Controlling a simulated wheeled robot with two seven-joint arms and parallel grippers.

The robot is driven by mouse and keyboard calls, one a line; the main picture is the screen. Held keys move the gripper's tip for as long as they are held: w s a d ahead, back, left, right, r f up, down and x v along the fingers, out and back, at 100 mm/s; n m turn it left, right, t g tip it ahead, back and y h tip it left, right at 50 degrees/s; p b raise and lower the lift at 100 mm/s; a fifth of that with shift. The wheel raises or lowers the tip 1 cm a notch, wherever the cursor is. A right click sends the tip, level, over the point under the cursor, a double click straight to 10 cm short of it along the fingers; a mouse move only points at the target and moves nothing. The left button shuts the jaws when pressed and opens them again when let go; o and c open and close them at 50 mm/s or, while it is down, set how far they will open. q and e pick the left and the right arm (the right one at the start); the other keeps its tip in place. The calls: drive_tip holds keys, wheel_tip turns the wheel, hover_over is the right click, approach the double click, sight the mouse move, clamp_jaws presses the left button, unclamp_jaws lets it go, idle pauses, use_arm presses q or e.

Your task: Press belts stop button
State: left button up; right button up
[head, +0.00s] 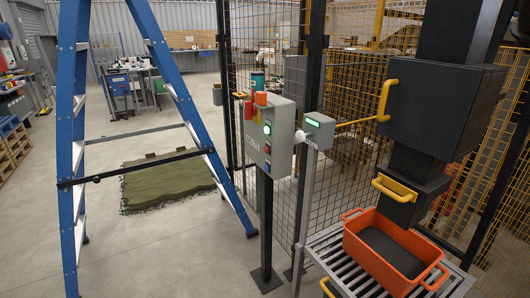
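A grey control box (268,138) stands on a dark post in the middle of the head view. The labels are too small to read, so I cannot tell which is the belts stop button. A smaller grey box (319,131) with a green-lit panel stands to its right. Neither of my grippers is in view.
Mesh fencing (345,95) stands behind the boxes. An orange crate (368,277) with dark contents sits on rollers (327,247) under a black machine (440,110) at the right.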

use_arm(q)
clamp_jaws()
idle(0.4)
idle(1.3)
